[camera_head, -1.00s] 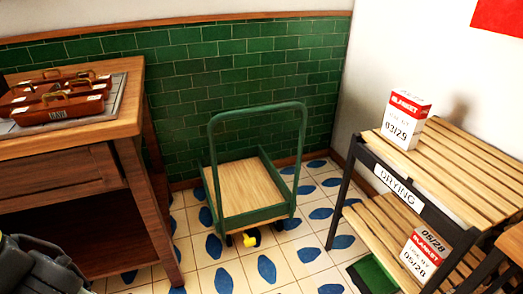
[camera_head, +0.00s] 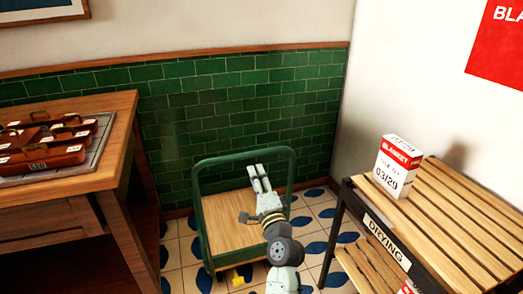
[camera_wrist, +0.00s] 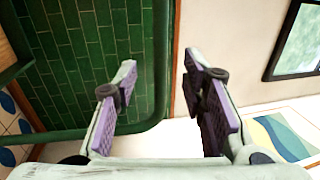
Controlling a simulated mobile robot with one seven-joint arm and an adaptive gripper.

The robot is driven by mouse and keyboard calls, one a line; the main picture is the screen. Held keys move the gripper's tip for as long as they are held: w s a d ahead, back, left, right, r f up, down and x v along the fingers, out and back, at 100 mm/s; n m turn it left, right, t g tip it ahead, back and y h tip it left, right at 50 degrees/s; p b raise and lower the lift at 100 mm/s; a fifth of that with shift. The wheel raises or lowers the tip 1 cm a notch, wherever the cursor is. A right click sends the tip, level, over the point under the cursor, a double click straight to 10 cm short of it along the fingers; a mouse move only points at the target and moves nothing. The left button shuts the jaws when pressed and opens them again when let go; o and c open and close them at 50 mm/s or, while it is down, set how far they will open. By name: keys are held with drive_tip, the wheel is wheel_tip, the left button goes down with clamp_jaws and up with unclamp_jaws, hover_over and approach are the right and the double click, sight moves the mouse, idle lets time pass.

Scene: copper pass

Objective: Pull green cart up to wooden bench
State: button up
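The green cart (camera_head: 204,243), with a wooden deck and a tall hoop handle, stands on the tiled floor before the green wall. The wooden bench (camera_head: 104,109) is at the left. My gripper (camera_head: 261,168) is in front of the cart, its fingertips pointing up near the handle's top bar at the right. In the wrist view, my gripper (camera_wrist: 161,75) has its purple-padded fingers wide apart. The green handle (camera_wrist: 159,50) bends at a corner and shows in the gap between them, beyond the fingers. I cannot tell if it touches them.
A slatted drying rack (camera_head: 463,220) stands at the right, with a red and white box (camera_head: 397,166) on top. Several brown cases (camera_head: 44,158) lie on a grey mat on the bench. Patterned floor (camera_head: 180,262) is open between bench and cart.

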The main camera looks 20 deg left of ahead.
sight(246, 155)
drive_tip(key=p+x, duration=0.1)
drive_tip(key=x, duration=0.9)
drive_tip(key=shift+w+a+r+p, duration=0.1)
drive_tip(key=shift+w+a+p, duration=0.1)
drive_tip(key=shift+a+p, duration=0.15)
drive_tip(key=shift+c, duration=0.3)
drive_tip(key=shift+d, duration=0.1)
clamp_jaws()
